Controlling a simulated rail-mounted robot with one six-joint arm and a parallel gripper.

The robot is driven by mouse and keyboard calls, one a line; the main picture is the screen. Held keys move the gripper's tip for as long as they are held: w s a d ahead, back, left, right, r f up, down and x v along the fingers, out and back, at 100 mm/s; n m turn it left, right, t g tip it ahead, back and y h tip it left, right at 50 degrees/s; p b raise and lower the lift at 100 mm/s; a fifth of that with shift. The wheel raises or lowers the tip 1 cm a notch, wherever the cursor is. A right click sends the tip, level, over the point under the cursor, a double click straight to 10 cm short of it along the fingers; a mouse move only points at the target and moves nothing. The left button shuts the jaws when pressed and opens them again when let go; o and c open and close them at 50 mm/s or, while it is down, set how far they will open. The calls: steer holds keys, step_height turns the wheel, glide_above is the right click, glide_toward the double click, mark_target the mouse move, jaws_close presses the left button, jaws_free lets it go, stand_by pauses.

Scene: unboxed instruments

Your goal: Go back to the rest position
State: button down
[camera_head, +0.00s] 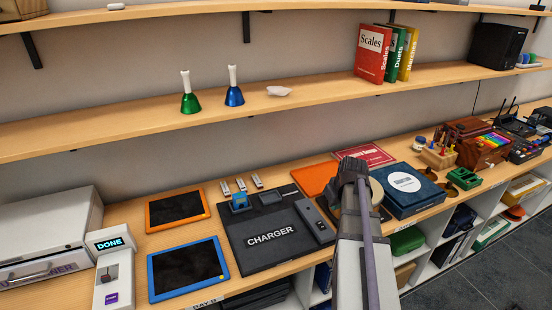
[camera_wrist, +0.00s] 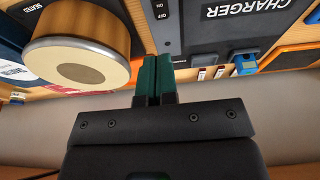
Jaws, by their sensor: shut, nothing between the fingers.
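My gripper shows in the wrist view (camera_wrist: 157,80), with its two green fingers together and nothing between them. In that view it is in front of the black charger (camera_wrist: 215,30) and beside a round wooden-rimmed thing (camera_wrist: 82,55) with a pale face. In the head view my arm reaches up from the bottom edge, and its end is over the counter between the charger (camera_head: 268,232) and a dark blue box (camera_head: 405,187). The arm hides my fingertips there.
Blue-framed (camera_head: 188,270) and orange-framed (camera_head: 178,207) tablets lie left of the charger. A DONE display (camera_head: 110,243) stands further left. The upper shelf (camera_head: 320,96) holds green (camera_head: 190,100) and blue (camera_head: 234,95) bells and several books (camera_head: 372,55). A wooden peg block (camera_head: 438,157) stands right.

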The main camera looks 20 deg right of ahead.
steer(key=s+a+f+g+b, duration=0.1)
steer(key=s+a+f, duration=0.1)
steer(key=a, duration=0.8)
steer(key=s+a+f+g+b, duration=0.1)
steer(key=s+a+f+b, duration=0.1)
steer(key=a, duration=0.8)
steer(key=s+a+f+g+b, duration=0.1)
steer(key=s+a+b, duration=0.1)
steer(key=a, duration=0.8)
steer(key=shift+s+a+f, duration=0.4)
steer(key=shift+s, duration=0.3)
